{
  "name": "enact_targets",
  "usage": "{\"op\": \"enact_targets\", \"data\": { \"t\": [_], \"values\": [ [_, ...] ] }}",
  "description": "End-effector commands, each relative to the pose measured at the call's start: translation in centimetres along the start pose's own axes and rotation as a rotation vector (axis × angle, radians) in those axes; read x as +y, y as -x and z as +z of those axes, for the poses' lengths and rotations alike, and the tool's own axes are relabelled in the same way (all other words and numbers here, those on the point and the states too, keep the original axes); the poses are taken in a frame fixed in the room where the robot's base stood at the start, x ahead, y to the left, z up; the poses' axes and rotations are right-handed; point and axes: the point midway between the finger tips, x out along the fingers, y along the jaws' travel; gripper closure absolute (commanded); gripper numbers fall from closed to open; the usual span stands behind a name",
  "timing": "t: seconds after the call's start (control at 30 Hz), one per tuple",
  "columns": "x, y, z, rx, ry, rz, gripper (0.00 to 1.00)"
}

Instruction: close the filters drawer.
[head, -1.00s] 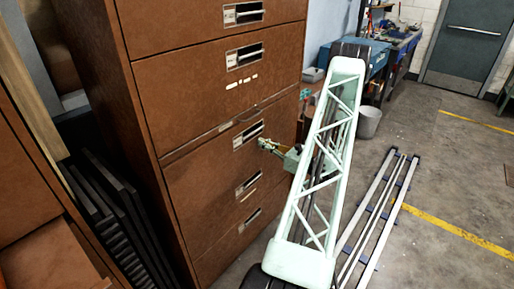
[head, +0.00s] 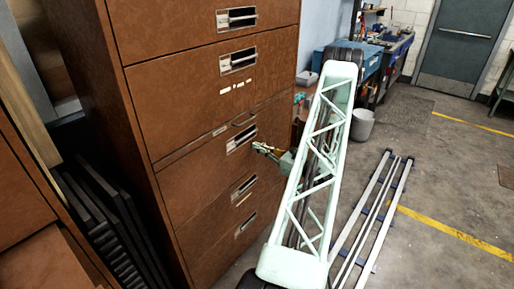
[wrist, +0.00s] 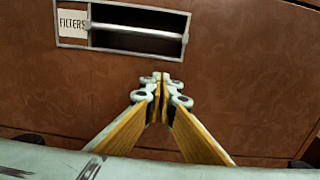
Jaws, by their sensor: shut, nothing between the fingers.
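The filters drawer (head: 207,175) is in the brown cabinet in the head view, below a drawer with small white labels. A thin ledge shows along its top edge, so it seems to stand slightly out from the drawer above. In the wrist view its brown face (wrist: 55,105) fills the picture, with a "FILTERS" label (wrist: 72,23) and a metal-framed handle (wrist: 135,30) at the top. My gripper (head: 256,146) is at the drawer's face, right of the handle. In the wrist view my gripper (wrist: 161,77) is shut and empty below the handle; whether it touches the face is unclear.
More cabinet drawers (head: 225,195) lie below. Dark panels (head: 105,205) stand left of the cabinet. Pale rails (head: 375,215) lie on the floor at right, and a grey bin (head: 361,125) stands behind my arm. The floor at far right is mostly clear.

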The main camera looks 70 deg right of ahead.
Motion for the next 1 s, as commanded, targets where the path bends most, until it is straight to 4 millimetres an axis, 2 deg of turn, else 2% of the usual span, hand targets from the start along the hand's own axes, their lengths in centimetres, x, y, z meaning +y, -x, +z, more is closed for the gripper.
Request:
{"op": "enact_targets", "data": {
  "t": [0.23, 0.7, 1.0],
  "values": [
    [0.6, 2.4, -0.1, 0.0, -0.003, 0.008, 1.0],
    [0.5, 8.1, 0.0, 0.0, -0.004, 0.008, 1.0],
    [0.5, 11.1, 0.0, 0.0, -0.004, 0.009, 1.0]
  ]
}}
